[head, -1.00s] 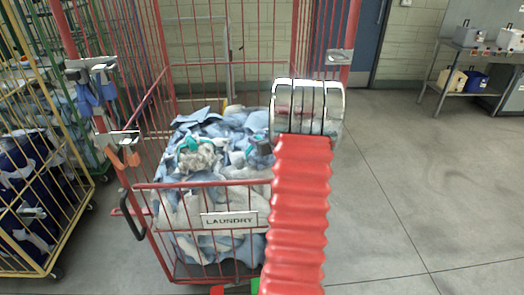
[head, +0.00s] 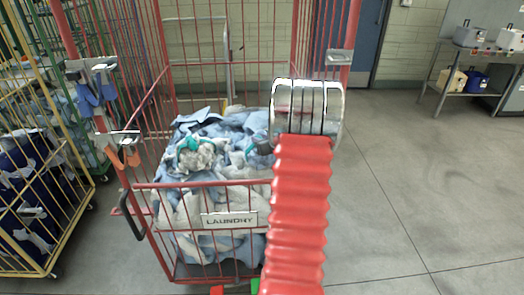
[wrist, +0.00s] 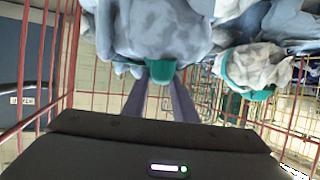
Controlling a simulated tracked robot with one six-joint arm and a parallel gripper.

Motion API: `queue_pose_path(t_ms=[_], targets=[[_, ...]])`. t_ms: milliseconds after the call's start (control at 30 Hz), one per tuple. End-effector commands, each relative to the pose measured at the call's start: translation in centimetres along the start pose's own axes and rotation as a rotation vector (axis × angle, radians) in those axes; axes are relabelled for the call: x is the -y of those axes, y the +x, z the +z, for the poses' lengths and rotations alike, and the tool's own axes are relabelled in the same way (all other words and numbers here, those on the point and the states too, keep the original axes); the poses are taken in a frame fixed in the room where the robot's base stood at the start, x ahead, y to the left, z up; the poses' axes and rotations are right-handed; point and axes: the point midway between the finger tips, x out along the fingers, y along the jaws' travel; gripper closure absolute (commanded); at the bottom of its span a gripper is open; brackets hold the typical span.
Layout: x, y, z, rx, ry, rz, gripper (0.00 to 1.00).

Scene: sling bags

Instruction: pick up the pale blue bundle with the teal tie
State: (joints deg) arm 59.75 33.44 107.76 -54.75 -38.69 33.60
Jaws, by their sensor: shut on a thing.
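The pale blue bundle (wrist: 155,30) fills the upper middle of the wrist view, its teal tie (wrist: 161,70) facing my gripper. My gripper (wrist: 163,84) is shut on the bundle at this tie. In the head view my red arm and its silver joint hide most of the gripper. Pale blue cloth with a bit of teal shows just left of the arm. Whether the bundle is clear of the pile beneath cannot be told. A whitish, mottled bundle with a teal tie (head: 197,155) lies left of it on the pile. It also shows in the wrist view (wrist: 256,66).
The red wire laundry cage (head: 165,222) holds the heap of pale blue and white cloth, with bars close around my gripper. A yellow cage (head: 66,225) stands at the left. A shelf table (head: 478,48) stands back right. The floor at right is clear.

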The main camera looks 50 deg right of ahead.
Motion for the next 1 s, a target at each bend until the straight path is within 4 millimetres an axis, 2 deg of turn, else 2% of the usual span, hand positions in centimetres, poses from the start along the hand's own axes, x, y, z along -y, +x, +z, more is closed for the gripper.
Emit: queue_pose_path(t_ms=[233, 1000], targets=[[-0.02, 0.00, 0.04, 0.001, 0.001, 0.001, 1.00], [-0.04, 0.00, 0.08, 0.002, 0.002, 0.001, 1.00]])
